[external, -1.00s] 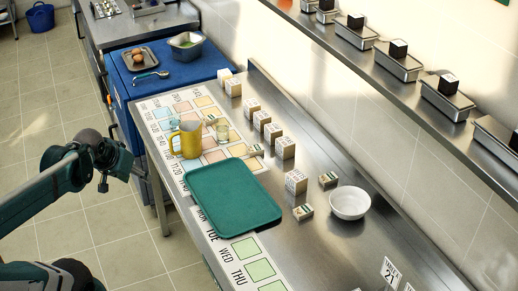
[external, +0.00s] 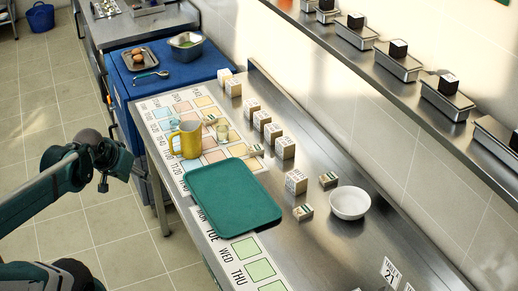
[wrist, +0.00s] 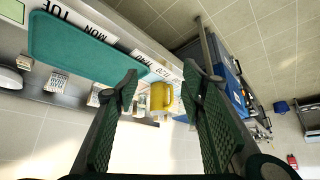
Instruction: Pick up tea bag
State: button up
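No tea bag can be told for certain. Small pale packets with dark labels lie on the steel counter: one (external: 303,212) right of the green tray, one (external: 328,180) by the white bowl, and one (external: 255,150) beyond the tray. Whether any is a tea bag is too small to tell. My gripper (external: 122,163) is in the air left of the counter, apart from everything on it. In the wrist view its two fingers (wrist: 160,72) stand wide apart with nothing between them. The yellow mug (wrist: 161,97) shows beyond them.
The green tray (external: 232,196) lies on the near counter edge, beside the yellow mug (external: 190,140) and a glass (external: 221,132). Several white boxes (external: 285,148) stand in a row behind. A white bowl (external: 350,203) is at right. A shelf (external: 350,55) with metal containers overhangs the back.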

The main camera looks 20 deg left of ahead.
jog(key=shift+o, duration=0.8)
jog(key=w+d+r+m+g+h+p, duration=0.15)
jog(key=w+d+m+p, duration=0.25)
jog(key=w+d+m, duration=0.55)
jog(key=w+d+r+m+g+p, duration=0.4)
jog(key=w+d, duration=0.3)
jog(key=d, duration=0.6)
jog(key=w+d+f+m+p, duration=0.1)
jog(key=d+f+m, duration=0.3)
jog(key=d, duration=0.4)
jog(key=w+d+f+m+g+y+p, duration=0.1)
jog(key=d+f+m+p, duration=0.2)
jog(key=d, duration=0.6)
jog(key=w+d+f+m+p, duration=0.1)
jog(key=d+f+m+p, duration=0.1)
jog(key=d+f+m, duration=0.3)
jog(key=shift+d+f+g+y+p, duration=0.1)
jog(key=shift+d+f, duration=0.15)
jog(key=shift+d, duration=0.35)
jog(key=shift+d+f+g+y+p, duration=0.15)
jog(key=shift+d+f, duration=0.15)
jog(key=shift+d, duration=0.3)
jog(key=shift+d+f+g+p, duration=0.1)
jog(key=shift+d+f, duration=0.15)
jog(key=shift+d, duration=0.35)
jog(key=shift+d+f+m, duration=0.25)
jog(key=shift+f, duration=0.05)
jog(key=shift+s, duration=0.1)
